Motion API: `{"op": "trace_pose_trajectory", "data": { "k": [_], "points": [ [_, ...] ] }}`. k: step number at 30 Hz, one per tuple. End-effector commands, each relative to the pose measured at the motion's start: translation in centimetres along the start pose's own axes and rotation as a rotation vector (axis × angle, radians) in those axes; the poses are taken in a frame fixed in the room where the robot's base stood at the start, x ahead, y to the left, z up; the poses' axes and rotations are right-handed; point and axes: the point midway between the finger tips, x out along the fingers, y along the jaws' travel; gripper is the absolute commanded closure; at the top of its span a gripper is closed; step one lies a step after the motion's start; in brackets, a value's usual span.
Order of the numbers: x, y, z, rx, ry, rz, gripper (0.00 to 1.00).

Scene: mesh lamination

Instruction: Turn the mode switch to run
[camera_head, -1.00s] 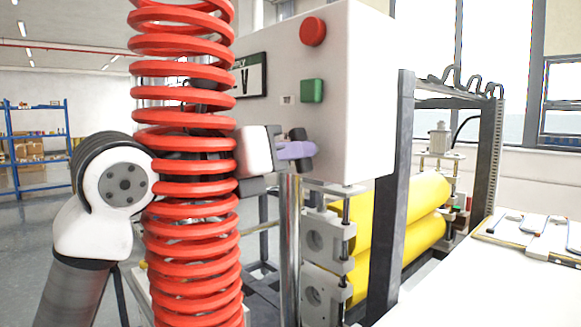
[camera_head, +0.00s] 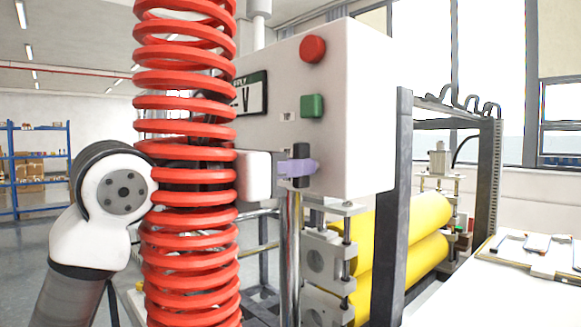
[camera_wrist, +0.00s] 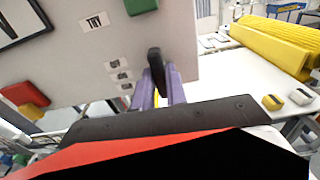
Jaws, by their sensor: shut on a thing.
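The mode switch is a black knob (camera_head: 301,165) on the front of the white control box (camera_head: 368,110), below the green button (camera_head: 312,105). In the head view the knob stands upright. My gripper (camera_head: 300,168) has purple fingers and is shut on this knob. In the wrist view the black knob (camera_wrist: 157,72) sits between the two purple fingers (camera_wrist: 160,90). Small labels (camera_wrist: 118,76) show to the left of the knob, but their words are hard to read. A red coil hides part of my arm.
A red button (camera_head: 313,49) and a panel meter (camera_head: 251,94) are on the same box face. A dark frame post (camera_head: 392,210) and yellow rollers (camera_head: 400,235) stand to the right. A white table (camera_head: 470,295) is at the lower right.

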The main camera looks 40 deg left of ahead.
Motion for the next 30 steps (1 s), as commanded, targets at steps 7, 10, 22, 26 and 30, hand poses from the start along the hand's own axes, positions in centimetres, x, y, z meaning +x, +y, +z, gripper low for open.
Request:
{"op": "trace_pose_trajectory", "data": {
  "k": [7, 10, 22, 26, 30],
  "points": [
    [0.0, 0.0, 0.1, 0.001, -0.002, 0.001, 0.65],
    [0.0, 0.0, 0.1, 0.001, -0.001, 0.001, 0.65],
    [-2.5, 0.1, -0.2, -0.002, -0.003, 0.003, 0.65],
    [-5.4, 0.1, -0.3, 0.000, -0.003, 0.005, 0.65],
    [-8.7, 0.1, -0.2, -0.001, -0.003, 0.004, 0.65]
  ]
}}
